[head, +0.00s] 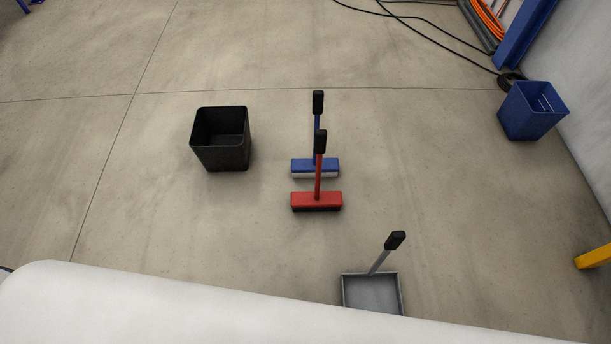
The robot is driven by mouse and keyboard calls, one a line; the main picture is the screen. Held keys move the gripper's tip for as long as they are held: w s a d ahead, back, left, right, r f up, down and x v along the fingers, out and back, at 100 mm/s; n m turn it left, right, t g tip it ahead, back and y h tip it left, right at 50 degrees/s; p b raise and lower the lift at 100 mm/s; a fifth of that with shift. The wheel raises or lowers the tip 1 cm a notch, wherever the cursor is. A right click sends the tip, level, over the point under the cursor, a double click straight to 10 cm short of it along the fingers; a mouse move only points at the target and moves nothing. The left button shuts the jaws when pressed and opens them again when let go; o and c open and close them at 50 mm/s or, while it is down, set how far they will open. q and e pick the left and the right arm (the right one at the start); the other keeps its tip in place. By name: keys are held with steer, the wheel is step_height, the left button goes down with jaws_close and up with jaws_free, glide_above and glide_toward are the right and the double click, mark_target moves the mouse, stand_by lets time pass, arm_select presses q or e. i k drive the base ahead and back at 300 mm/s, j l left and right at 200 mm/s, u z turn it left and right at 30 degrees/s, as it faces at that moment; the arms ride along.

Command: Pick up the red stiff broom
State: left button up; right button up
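The red stiff broom (317,200) stands upright on the concrete floor near the middle of the head view. It has a red head with dark bristles, a short red handle and a black grip on top. A blue broom (302,166) with pale bristles stands just behind it, also upright, and its handle is partly hidden by the red broom's black grip. Neither of my grippers is in view.
A black open bin (222,158) stands left of the brooms. A grey dustpan (373,292) with an upright handle lies in front, its lower edge hidden by a white surface. A blue bin (531,112) stands by the right wall. Cables (440,32) lie at the back.

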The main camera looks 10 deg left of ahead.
mark_target(318, 200)
steer(key=u, duration=0.15)
steer(key=k+j+z, duration=0.25)
steer(key=z, duration=0.2)
steer(key=k+j+z, duration=0.55)
steer(key=z, duration=0.3)
steer(key=k+l, duration=0.05)
steer(key=k, duration=0.05)
